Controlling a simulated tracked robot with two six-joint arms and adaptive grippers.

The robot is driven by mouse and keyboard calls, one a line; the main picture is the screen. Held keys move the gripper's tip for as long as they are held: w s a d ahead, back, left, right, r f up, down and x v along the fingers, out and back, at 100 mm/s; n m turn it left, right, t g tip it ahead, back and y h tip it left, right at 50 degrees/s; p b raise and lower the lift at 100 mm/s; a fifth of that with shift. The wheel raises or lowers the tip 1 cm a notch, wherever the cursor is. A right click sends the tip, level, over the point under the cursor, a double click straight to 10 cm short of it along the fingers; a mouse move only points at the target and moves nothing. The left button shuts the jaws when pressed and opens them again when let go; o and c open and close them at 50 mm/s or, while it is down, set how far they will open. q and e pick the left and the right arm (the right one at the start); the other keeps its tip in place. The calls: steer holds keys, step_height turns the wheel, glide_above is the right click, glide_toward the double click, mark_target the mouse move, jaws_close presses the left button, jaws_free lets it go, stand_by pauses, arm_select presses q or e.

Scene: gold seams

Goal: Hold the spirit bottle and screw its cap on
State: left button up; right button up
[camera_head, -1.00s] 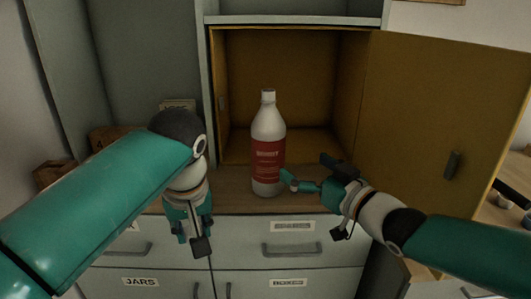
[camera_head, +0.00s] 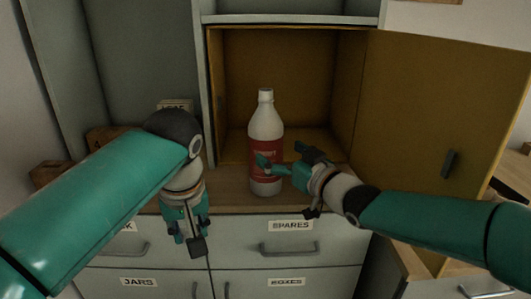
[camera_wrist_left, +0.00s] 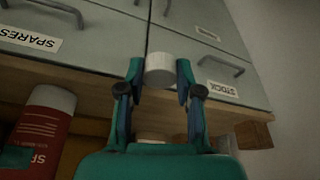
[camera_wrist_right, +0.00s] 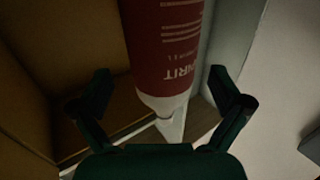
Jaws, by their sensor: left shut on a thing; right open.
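The spirit bottle (camera_head: 264,128), white with a red label, stands upright on the wooden counter before the open cupboard. It also shows in the left wrist view (camera_wrist_left: 40,130) and, from close up, in the right wrist view (camera_wrist_right: 168,50). My right gripper (camera_head: 282,161) is open at the bottle's lower half; one finger overlaps the label in the head view. In the right wrist view the fingers (camera_wrist_right: 160,88) are spread to either side of the bottle. My left gripper (camera_head: 190,240) is shut on the white cap (camera_wrist_left: 160,70), in front of the drawers, left of the bottle.
The yellow cupboard door (camera_head: 430,140) stands open at the right. Drawers with handles (camera_head: 290,250) lie below the counter (camera_head: 225,198). Brown boxes (camera_head: 50,173) stand on the counter at the left. The cupboard inside looks empty.

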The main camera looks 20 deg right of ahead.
mark_target(266, 138)
arm_select(q)
steer(key=shift+r, duration=0.1)
arm_select(e)
steer(key=shift+x, duration=2.6)
steer(key=shift+a, duration=0.15)
steer(key=shift+c, duration=0.2)
steer(key=c, duration=1.6)
steer(key=shift+r, duration=0.1)
steer(key=shift+c, duration=0.3)
